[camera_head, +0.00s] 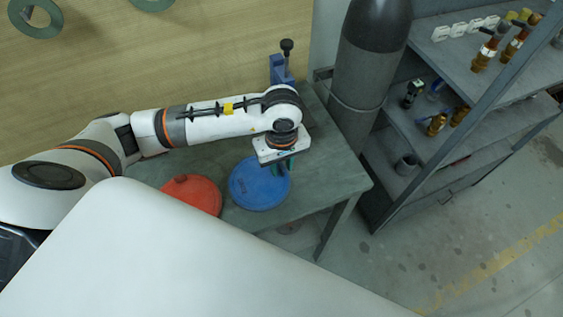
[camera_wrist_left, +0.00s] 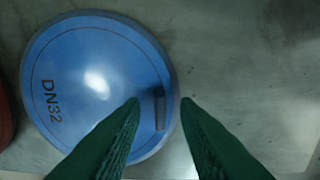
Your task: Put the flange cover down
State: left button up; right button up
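A blue round flange cover (camera_head: 258,185) marked DN32 lies flat on the grey-green table, near its front edge. In the left wrist view the blue cover (camera_wrist_left: 85,75) shows a small upright tab (camera_wrist_left: 159,108) near its right rim. My left gripper (camera_head: 284,165) is above the cover's right side. Its two green fingers (camera_wrist_left: 161,100) are apart, with the tab in the gap between them in that view. Neither finger visibly presses on the tab; the height between fingertips and tab is hard to tell. My right gripper is in neither view.
A red flange cover (camera_head: 195,194) lies on the table (camera_head: 333,178) left of the blue one. A blue vise-like device (camera_head: 281,70) stands at the table's back. A dark gas cylinder (camera_head: 365,60) and a shelf with brass fittings (camera_head: 440,125) stand to the right.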

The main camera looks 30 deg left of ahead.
pick_arm(q)
jog(key=shift+r, duration=0.15)
jog(key=shift+r, duration=0.2)
notch_tip(320, 180, up, 12)
jog(key=b, duration=0.2)
jog(key=shift+f+b, duration=0.15)
jog(key=shift+b, duration=0.25)
